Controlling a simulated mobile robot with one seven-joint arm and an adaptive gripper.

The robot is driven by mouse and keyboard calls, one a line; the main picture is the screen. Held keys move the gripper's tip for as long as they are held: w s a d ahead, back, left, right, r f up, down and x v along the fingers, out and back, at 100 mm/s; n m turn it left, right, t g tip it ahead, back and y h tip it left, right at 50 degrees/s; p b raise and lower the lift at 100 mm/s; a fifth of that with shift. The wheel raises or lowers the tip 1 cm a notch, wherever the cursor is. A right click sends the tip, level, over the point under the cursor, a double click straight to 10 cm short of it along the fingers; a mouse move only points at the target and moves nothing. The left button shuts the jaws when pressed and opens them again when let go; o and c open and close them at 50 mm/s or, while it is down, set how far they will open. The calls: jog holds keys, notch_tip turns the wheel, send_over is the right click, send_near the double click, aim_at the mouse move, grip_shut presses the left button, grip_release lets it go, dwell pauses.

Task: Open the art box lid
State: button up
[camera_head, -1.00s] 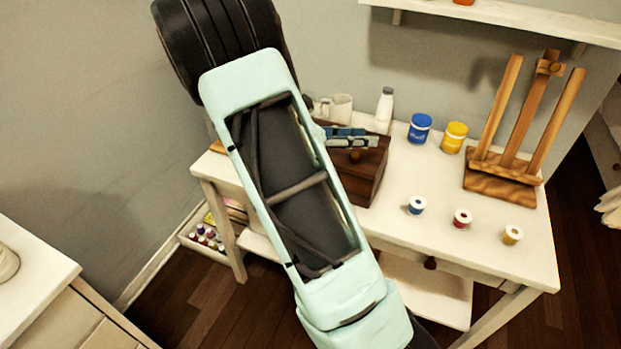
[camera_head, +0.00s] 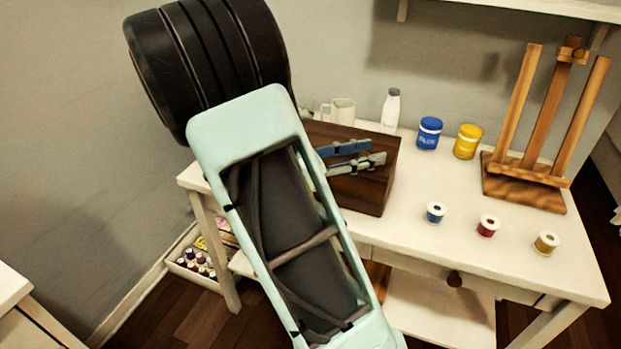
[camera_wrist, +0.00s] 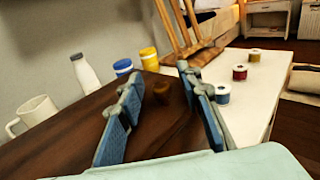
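The art box (camera_head: 374,192) is a dark brown wooden box on the white table, with its lid shut. Its top fills much of the lower wrist view (camera_wrist: 70,130). A small brown knob (camera_wrist: 161,92) on the box shows between my fingers in the wrist view; I cannot make it out in the head view now. My gripper (camera_head: 375,152) is open, its two blue-grey padded fingers apart at the box. In the wrist view my gripper (camera_wrist: 158,76) has one finger on each side of the knob, with nothing held. Contact with the box cannot be told. My arm hides the box's left part.
A white mug (camera_head: 343,111), a white bottle (camera_head: 390,112), a blue jar (camera_head: 428,133) and a yellow jar (camera_head: 467,142) stand behind the box. A wooden easel (camera_head: 525,180) and small spools (camera_head: 488,226) are to the right. A shelf (camera_head: 520,10) hangs above.

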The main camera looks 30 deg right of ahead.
jog(key=shift+s+f+b, duration=0.1)
jog(key=shift+f+b, duration=0.55)
jog(key=shift+b, duration=0.3)
jog(key=w+a+p, duration=0.1)
jog(key=a+p, duration=0.3)
jog(key=a, duration=0.7)
jog(key=shift+a+r, duration=0.2)
jog(key=shift+r, duration=0.1)
